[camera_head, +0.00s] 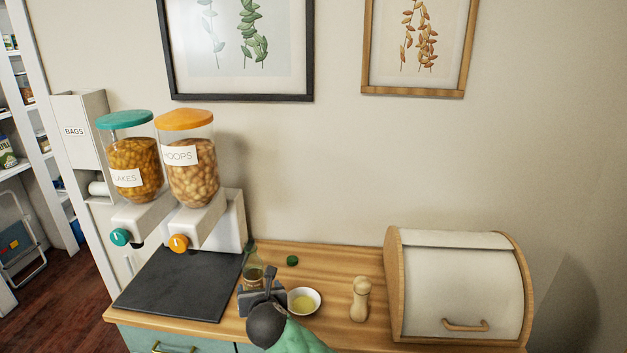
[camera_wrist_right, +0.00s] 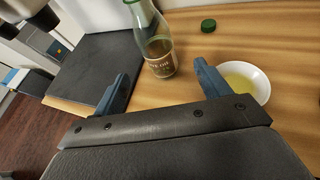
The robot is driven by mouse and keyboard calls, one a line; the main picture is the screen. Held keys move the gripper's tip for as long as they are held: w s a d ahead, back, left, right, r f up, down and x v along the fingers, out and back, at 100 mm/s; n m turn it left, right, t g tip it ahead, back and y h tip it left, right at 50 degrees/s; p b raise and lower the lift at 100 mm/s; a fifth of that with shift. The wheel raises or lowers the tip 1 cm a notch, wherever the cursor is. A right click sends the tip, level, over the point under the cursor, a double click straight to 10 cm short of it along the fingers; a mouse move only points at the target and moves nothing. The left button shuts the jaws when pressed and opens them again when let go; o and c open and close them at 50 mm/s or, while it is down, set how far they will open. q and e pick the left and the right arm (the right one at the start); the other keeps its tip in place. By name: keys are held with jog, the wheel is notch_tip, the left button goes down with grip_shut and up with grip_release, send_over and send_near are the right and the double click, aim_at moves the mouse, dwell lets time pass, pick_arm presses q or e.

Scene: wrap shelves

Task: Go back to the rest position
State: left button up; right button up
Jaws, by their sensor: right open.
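My right gripper (camera_head: 262,298) is low over the wooden counter in the head view, near its front edge. In the right wrist view its two blue fingers (camera_wrist_right: 160,88) stand wide apart with nothing between them. A green glass bottle (camera_wrist_right: 154,45) with a label stands upright just beyond the fingers; it also shows in the head view (camera_head: 253,275), partly hidden by the gripper. A small white bowl (camera_head: 316,301) of yellow liquid stands right of the gripper. A green cap (camera_head: 292,261) lies behind them. My left gripper is not in view.
A wooden mill (camera_head: 360,299) and a bread box (camera_head: 460,285) stand to the right. A dark mat (camera_head: 180,285) lies left, under two cereal dispensers (camera_head: 136,170). A bag holder (camera_head: 80,130) hangs on the wall. The counter behind the cap is clear.

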jog(key=s+d+f+m+g+h, duration=0.1)
jog(key=s+d+f+m+g, duration=0.1)
jog(key=s+d+f+m, duration=0.4)
jog(key=s+d+f+m+g+h, duration=0.15)
jog(key=s+d+m, duration=0.25)
jog(key=d+m, duration=0.45)
jog(key=s+d+f+m+g, duration=0.1)
jog(key=s+d+f+m, duration=0.45)
jog(key=d+m, duration=0.2)
jog(key=s+d+f+m+g+h, duration=0.1)
jog(key=s+d+f+m+g, duration=0.1)
jog(key=s+d+m, duration=0.7)
jog(key=s+d+f+m+g+h, duration=0.1)
jog(key=s+d+f+m+g, duration=0.15)
jog(key=s+d+m, duration=0.6)
jog(key=s+f, duration=0.3)
jog(key=f, duration=1.1)
jog(key=s+a+f+n+g, duration=0.1)
jog(key=s+f, duration=0.1)
jog(key=f, duration=1.3)
jog(key=s+a+f+n+g, duration=0.1)
jog(key=s+f, duration=0.2)
jog(key=f, duration=1.2)
jog(key=shift+s, duration=0.35)
jog(key=shift+n+y, duration=0.25)
